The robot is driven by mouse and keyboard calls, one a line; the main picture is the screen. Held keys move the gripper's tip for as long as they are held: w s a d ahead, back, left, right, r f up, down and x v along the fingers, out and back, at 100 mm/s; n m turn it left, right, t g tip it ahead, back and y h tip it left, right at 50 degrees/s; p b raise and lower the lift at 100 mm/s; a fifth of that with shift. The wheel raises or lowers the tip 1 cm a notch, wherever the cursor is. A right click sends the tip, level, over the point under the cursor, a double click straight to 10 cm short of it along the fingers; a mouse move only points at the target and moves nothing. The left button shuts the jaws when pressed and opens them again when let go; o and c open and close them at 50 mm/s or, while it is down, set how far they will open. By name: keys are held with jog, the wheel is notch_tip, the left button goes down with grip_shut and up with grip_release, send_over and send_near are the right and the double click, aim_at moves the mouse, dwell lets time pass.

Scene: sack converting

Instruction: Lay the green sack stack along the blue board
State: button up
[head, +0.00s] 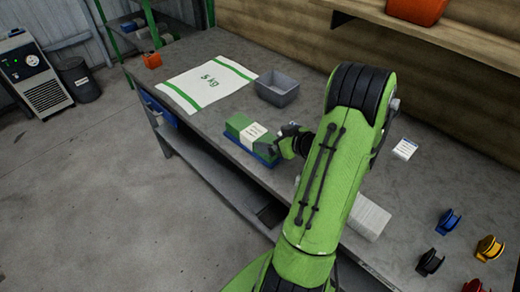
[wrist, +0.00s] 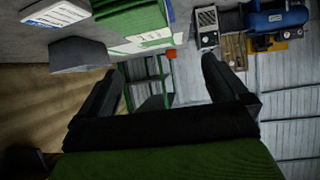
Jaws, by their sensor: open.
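The green sack stack (head: 238,124) with a white label lies on the bench near its front edge. The blue board (head: 232,139) shows as a strip along the stack's front side, and the two look roughly parallel. I cannot tell how much of the stack rests on the board. My gripper (head: 287,143) is at the stack's right end, partly hidden by my arm; contact is unclear. In the wrist view my gripper (wrist: 161,68) is open with nothing between its fingers. The green stack (wrist: 125,14) shows there at the top edge, beyond the fingertips.
A grey bin (head: 277,88) stands behind the stack. A white block (head: 368,217) and a small card (head: 405,149) lie right of my arm. Several coloured holders, one yellow (head: 489,248), stand at far right.

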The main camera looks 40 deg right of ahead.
jog(key=a+r+n+g+y, duration=0.2)
jog(key=a+r+g, duration=0.15)
jog(key=a, duration=0.75)
jog(key=a+r+n+g+y, duration=0.15)
jog(key=a+r, duration=0.35)
jog(key=a, duration=0.6)
jog(key=s+a+r+m+h, duration=0.1)
jog(key=s+a+r, duration=0.2)
jog(key=s, duration=0.4)
jog(key=s+a+r+m+g+h, duration=0.1)
jog(key=s+a+r+h, duration=0.1)
jog(key=s, duration=0.5)
jog(key=shift+a+r+m, duration=0.35)
jog(key=shift+a+r, duration=0.1)
jog(key=shift+a, duration=0.25)
jog(key=shift+w, duration=0.1)
jog(key=shift+r+p, duration=1.85)
jog(key=shift+r, duration=0.05)
